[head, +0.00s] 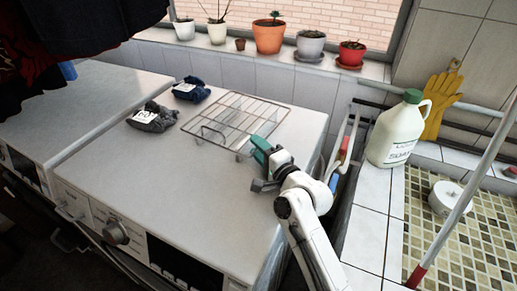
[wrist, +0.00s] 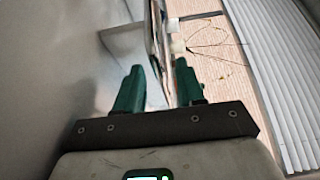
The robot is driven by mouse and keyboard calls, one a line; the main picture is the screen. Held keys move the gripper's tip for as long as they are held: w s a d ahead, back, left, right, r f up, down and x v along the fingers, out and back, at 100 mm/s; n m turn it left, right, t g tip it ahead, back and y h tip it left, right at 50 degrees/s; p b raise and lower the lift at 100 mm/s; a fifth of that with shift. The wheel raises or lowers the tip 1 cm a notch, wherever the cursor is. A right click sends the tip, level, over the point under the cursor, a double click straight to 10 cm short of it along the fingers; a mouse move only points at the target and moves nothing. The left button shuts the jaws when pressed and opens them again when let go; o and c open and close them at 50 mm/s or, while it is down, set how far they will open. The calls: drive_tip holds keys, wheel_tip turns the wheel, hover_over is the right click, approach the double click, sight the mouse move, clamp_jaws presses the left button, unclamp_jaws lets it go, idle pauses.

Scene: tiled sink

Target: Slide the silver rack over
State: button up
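The silver wire rack (head: 228,112) lies on top of the front white washing machine, near its back right, with a wire handle or leg at its near left side. My gripper (head: 258,150) has green fingers and is at the rack's near right corner, low over the machine top. In the wrist view the two green fingers (wrist: 160,88) are apart, so it is open. The rack (wrist: 157,45) shows nearly edge-on there, ahead of and partly between the fingers. I cannot tell whether they touch it.
Two folded cloths, grey (head: 153,117) and blue (head: 191,90), lie left of the rack. Potted plants (head: 269,36) line the sill behind. A white jug (head: 396,130) stands on the tiled ledge at right. The front left of the machine top (head: 165,185) is clear.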

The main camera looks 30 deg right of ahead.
clamp_jaws()
idle(0.4)
